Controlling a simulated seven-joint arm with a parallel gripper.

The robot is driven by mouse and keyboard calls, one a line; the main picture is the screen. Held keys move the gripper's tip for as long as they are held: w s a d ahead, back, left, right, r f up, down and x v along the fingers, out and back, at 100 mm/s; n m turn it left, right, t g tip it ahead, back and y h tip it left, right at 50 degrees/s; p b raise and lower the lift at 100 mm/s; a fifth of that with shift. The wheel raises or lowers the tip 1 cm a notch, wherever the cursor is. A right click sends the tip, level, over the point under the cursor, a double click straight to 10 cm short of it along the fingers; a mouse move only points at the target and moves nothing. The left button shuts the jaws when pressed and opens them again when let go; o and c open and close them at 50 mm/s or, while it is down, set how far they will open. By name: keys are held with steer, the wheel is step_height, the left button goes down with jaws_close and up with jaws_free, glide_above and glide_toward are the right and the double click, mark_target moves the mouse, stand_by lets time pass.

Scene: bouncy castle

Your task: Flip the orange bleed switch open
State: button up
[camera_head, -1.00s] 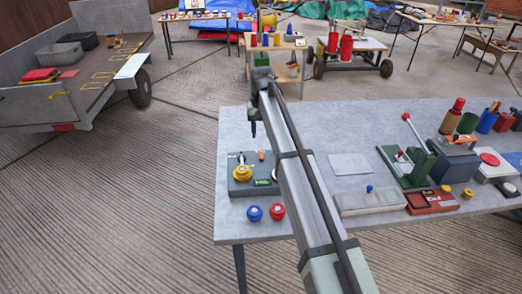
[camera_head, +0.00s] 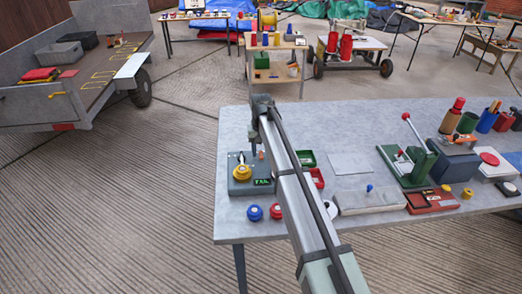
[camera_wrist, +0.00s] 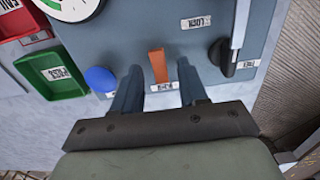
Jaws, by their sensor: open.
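The orange bleed switch (camera_wrist: 158,66) stands up from the grey-blue panel box (camera_wrist: 205,45) in the wrist view, with a small white label at its base. It also shows as a small orange spot in the head view (camera_head: 261,154). My gripper (camera_wrist: 159,82) is open and empty, its two fingers pointing at the panel, one on each side of the switch's line. The fingers look close to the switch, but I cannot tell whether they touch it. In the head view my gripper (camera_head: 254,146) hangs over the back part of the box.
A blue button (camera_wrist: 101,80) lies left of the switch. A black knob with a metal lever (camera_wrist: 232,55) stands right, near a label reading LOCK. A gauge (camera_wrist: 70,5) is at the top left. Green (camera_wrist: 52,72) and red (camera_wrist: 25,20) trays stand beside the box.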

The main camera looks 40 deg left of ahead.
jaws_close()
steer(key=shift+w+a+g+h, duration=0.25)
steer(key=shift+a+g+h, duration=0.05)
steer(key=shift+g+h, duration=0.2)
steer(key=shift+f+g+h, duration=0.1)
steer(key=shift+g+h, duration=0.4)
jaws_free()
steer(key=v, duration=1.2)
steer(key=shift+d, duration=0.15)
stand_by(0.4)
